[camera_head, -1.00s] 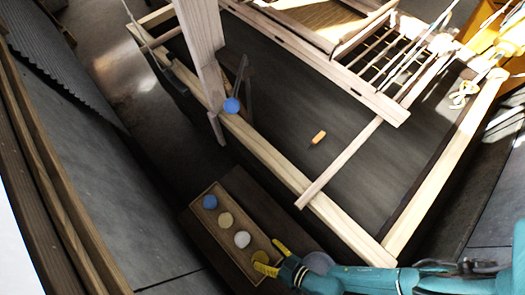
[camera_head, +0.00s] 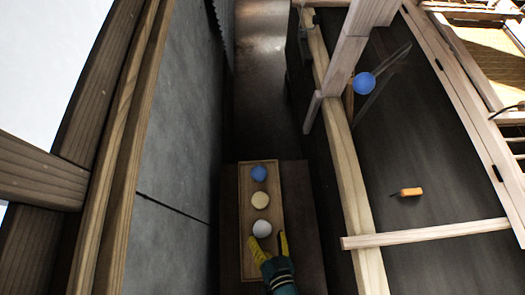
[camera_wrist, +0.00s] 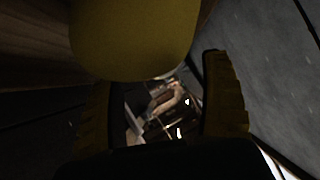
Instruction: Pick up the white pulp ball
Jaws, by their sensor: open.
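The white pulp ball (camera_head: 262,229) lies in the wooden tray (camera_head: 246,264), nearest to me in a row behind a cream ball (camera_head: 260,200) and a blue ball (camera_head: 259,173). My gripper (camera_head: 268,238) has its yellow fingers apart at the near side of the white ball. The left fingertip is close to the ball's lower edge; I cannot tell whether it touches. In the wrist view both fingers are spread and dark, with my gripper (camera_wrist: 157,80) empty between them. A large rounded olive-yellow shape (camera_wrist: 135,35) fills the top there; I cannot tell what it is.
The tray rests on a dark brown wooden surface (camera_head: 305,225). To the right, a pale wooden frame beam (camera_head: 345,170) runs lengthwise, with a blue ball (camera_head: 364,83) near a post. An orange-handled tool (camera_head: 411,192) lies on the dark surface beyond.

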